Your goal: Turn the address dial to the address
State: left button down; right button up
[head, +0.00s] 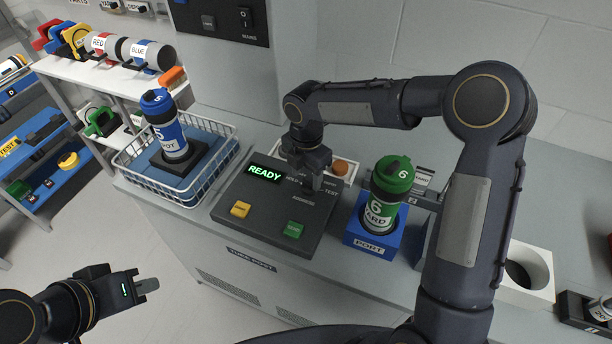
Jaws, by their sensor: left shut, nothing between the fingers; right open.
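The green canister (393,183) stands upright in the blue port block (373,245), with a 6 on its cap and body and a label ending in "ARD". My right gripper (313,180) is open over the upper right of the dark control panel (268,213), left of the green canister and apart from it. The panel's display (265,173) reads READY. "HOLD" and "TEST" labels sit by the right gripper, which hides part of the panel there. I cannot make out a separate address dial. My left gripper (147,286) is shut and empty, out in front of the counter.
A blue canister (169,132) marked 5 stands in a white wire basket (205,185). The panel has a yellow button (240,209) and a green button (293,230). A white holder (528,275) with a round hole is at right. Shelves stand at left.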

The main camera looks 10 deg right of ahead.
aim_at(309, 187)
jog(key=shift+f, duration=1.05)
jog(key=shift+c, duration=0.2)
jog(key=c, duration=0.9)
